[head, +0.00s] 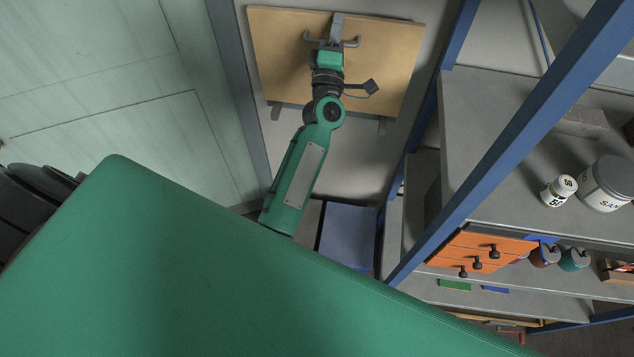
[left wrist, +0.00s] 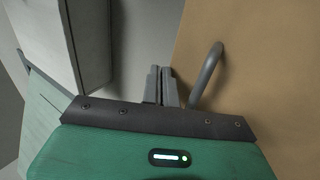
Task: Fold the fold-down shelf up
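The fold-down shelf is a tan wooden board (head: 390,65) on the grey wall at the top of the head view. It looks steeply raised, close to the wall's slant; its exact angle is hard to tell. Grey brackets show under its lower edge. A curved grey handle (head: 353,42) sits near its upper edge. My left gripper (head: 337,22) is in front of that edge. In the left wrist view its fingers (left wrist: 160,84) are close together with nothing seen between them, beside the handle (left wrist: 207,75) and the board (left wrist: 262,60). My right gripper is out of view.
A pale green door or cabinet (head: 100,80) is at the left. A blue-framed rack (head: 500,140) at the right holds white jars (head: 606,184), orange drawers (head: 480,250) and other goods. A blue box (head: 348,235) lies low below the shelf.

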